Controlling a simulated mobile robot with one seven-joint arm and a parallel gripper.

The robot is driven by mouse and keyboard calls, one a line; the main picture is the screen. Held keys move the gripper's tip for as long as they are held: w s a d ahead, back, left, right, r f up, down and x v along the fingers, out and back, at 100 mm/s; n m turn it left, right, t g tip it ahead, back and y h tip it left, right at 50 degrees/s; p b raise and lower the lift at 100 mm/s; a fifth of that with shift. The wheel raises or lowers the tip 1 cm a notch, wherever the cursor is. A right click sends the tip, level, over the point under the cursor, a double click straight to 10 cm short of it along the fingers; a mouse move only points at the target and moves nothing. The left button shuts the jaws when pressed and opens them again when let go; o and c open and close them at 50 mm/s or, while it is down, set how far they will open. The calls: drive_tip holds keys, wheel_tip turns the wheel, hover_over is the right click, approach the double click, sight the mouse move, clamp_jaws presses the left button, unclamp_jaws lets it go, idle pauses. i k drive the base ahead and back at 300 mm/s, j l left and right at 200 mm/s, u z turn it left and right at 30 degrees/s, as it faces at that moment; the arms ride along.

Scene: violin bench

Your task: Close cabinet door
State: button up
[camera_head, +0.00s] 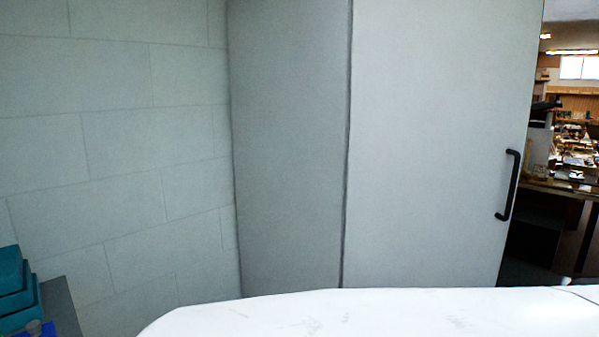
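A tall light-grey cabinet door (435,120) fills the right-centre of the head view. It has a black bar handle (510,185) near its right edge. A darker grey cabinet panel (290,140) stands to its left, meeting the door along a dark vertical seam. The top of the door is out of frame and its lower end is hidden behind a white part of my own body. From this view I cannot tell how far the door stands open. My gripper is not in view.
A pale block wall (120,130) is on the left. Teal boxes (18,290) sit on a dark grey surface (62,308) at the lower left. Right of the door, a cluttered workbench (565,188) shows in the room behind.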

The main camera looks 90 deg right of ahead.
sight(441, 92)
drive_tip(key=z, duration=3.35)
drive_tip(key=i+l, duration=0.1)
drive_tip(key=l, duration=0.45)
drive_tip(key=i+l+u, duration=0.1)
drive_tip(key=l, duration=0.4)
drive_tip(key=i+l+u, duration=0.1)
drive_tip(key=l, duration=0.45)
